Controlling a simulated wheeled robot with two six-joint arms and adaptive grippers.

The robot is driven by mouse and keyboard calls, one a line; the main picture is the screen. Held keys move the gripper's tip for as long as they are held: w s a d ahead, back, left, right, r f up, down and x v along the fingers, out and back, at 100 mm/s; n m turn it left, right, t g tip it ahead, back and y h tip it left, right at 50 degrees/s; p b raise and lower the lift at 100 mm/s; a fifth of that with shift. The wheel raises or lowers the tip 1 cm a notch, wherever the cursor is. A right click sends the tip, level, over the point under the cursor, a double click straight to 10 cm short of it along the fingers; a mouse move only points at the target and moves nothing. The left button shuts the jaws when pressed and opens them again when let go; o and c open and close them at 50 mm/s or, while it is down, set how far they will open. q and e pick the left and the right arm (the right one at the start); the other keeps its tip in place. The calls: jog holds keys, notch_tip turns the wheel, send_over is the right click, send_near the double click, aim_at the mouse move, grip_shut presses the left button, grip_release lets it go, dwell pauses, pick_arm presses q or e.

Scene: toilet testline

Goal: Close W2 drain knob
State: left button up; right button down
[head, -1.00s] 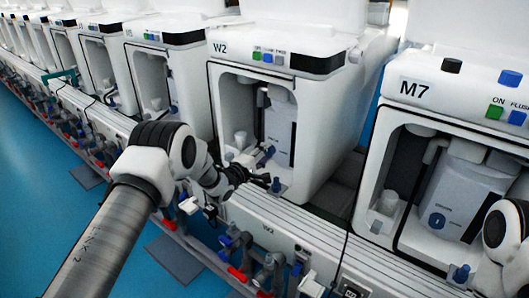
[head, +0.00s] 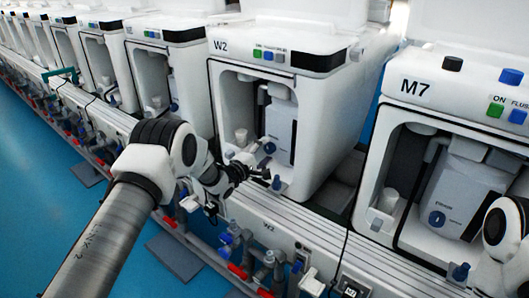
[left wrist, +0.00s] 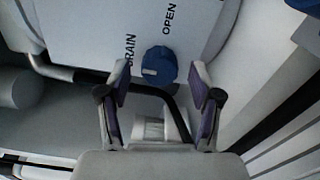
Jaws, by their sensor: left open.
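The W2 unit (head: 222,44) is a white cabinet with an open recess in the middle of the head view. The blue drain knob (head: 269,148) sits on the grey panel inside. In the left wrist view the knob (left wrist: 159,66) is round with a pale mark at its lower left. The words "OPEN" and "DRAIN" are printed around it, the latter partly hidden by a finger. My left gripper (left wrist: 160,86) is open, its fingertips on either side of the knob in the picture; I cannot tell whether they touch it. In the head view the left gripper (head: 263,170) is at the recess opening.
The M7 unit (head: 412,88) stands to the right, with part of my right arm before it. Another blue knob (head: 276,183) stands at the W2 front edge. Pipes with red and blue valves (head: 238,270) run below. Blue floor (head: 40,190) is clear at left.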

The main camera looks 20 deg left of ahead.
pick_arm(q)
jog(key=v, duration=1.2)
